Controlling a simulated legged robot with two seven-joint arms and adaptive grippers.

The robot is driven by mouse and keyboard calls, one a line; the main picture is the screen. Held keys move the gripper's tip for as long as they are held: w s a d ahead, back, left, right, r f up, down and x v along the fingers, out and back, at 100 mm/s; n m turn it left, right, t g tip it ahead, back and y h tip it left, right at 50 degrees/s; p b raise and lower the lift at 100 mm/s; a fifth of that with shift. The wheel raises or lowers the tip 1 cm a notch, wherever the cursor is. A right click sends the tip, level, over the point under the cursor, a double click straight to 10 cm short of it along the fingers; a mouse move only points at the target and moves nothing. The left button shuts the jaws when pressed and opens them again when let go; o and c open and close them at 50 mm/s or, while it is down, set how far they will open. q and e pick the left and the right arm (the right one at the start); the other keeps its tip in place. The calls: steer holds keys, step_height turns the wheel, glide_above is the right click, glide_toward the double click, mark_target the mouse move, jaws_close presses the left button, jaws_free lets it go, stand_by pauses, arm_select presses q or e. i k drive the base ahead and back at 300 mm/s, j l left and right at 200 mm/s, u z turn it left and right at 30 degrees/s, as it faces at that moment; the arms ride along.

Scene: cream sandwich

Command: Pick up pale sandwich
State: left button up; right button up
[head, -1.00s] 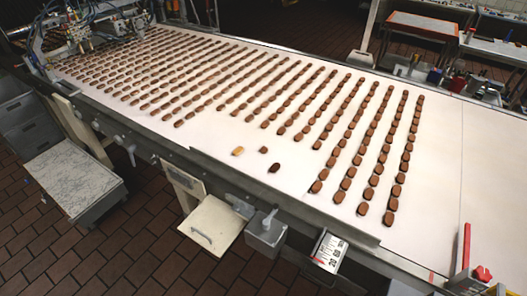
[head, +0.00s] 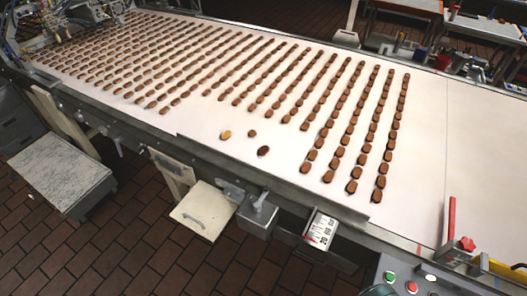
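The pale sandwich (head: 226,135) is a small yellowish-tan oval lying on the white conveyor belt (head: 480,150), near its front edge and apart from the rows. A smaller brown piece (head: 252,133) lies just right of it. A very dark sandwich (head: 263,151) lies to the lower right of it. Several rows of brown sandwiches (head: 350,130) cover the belt behind and to both sides. Neither of my grippers can be made out in the head view.
A metal rail (head: 270,178) runs along the belt's front edge. A button panel (head: 405,280) and a red upright bar (head: 451,220) stand at lower right. Brown tiled floor lies in front.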

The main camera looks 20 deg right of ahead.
mark_target(227, 134)
steer(key=z, duration=0.4)
steer(key=i+j+z, duration=0.1)
steer(key=z, duration=0.3)
steer(key=j+z, duration=0.4)
steer(key=i+j+z, duration=0.1)
steer(key=z, duration=0.3)
steer(key=j+z, duration=0.55)
steer(key=z, duration=0.25)
